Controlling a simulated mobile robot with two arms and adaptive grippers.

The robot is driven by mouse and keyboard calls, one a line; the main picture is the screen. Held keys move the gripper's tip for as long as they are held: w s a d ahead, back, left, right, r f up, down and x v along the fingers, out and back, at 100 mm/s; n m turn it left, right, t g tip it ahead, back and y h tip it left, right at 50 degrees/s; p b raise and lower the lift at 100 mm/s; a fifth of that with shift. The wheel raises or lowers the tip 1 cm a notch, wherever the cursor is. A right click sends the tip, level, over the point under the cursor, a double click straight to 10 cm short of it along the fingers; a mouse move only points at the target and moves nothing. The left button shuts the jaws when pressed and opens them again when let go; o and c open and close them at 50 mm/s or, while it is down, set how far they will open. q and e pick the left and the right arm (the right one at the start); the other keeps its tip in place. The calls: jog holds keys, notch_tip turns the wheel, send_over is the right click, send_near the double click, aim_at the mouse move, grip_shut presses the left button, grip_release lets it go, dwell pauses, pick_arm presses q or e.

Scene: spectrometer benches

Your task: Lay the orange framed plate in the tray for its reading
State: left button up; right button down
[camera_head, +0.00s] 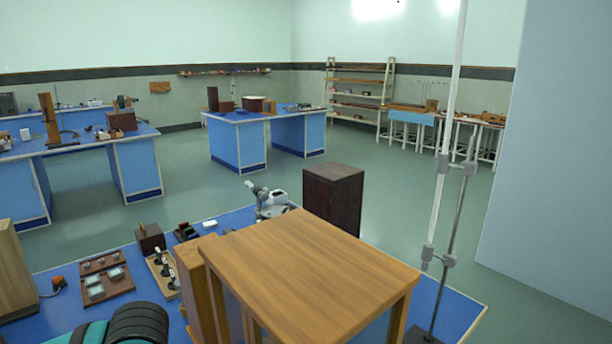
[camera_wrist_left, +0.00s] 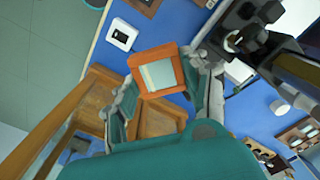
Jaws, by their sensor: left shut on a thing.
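The orange framed plate (camera_wrist_left: 158,58) has a pale, whitish-green panel in its middle. In the left wrist view it sits between the two fingers of my left gripper (camera_wrist_left: 160,82), which is shut on it, above the blue bench. The plate cannot be made out in the head view, and the gripper's fingers are hidden there. A white square piece with a dark centre (camera_wrist_left: 122,35) lies on the bench beside the plate in the wrist view. I cannot tell whether it is the tray. My right gripper is not in view.
A wooden stool-like table (camera_head: 310,270) stands on the blue bench (camera_head: 460,315). Near it are a microscope (camera_head: 266,202), a dark box (camera_head: 333,199), a metal stand (camera_head: 445,220) and a brown holder with pale squares (camera_head: 104,279). The green floor beyond is open.

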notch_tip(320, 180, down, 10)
jog(key=b, duration=1)
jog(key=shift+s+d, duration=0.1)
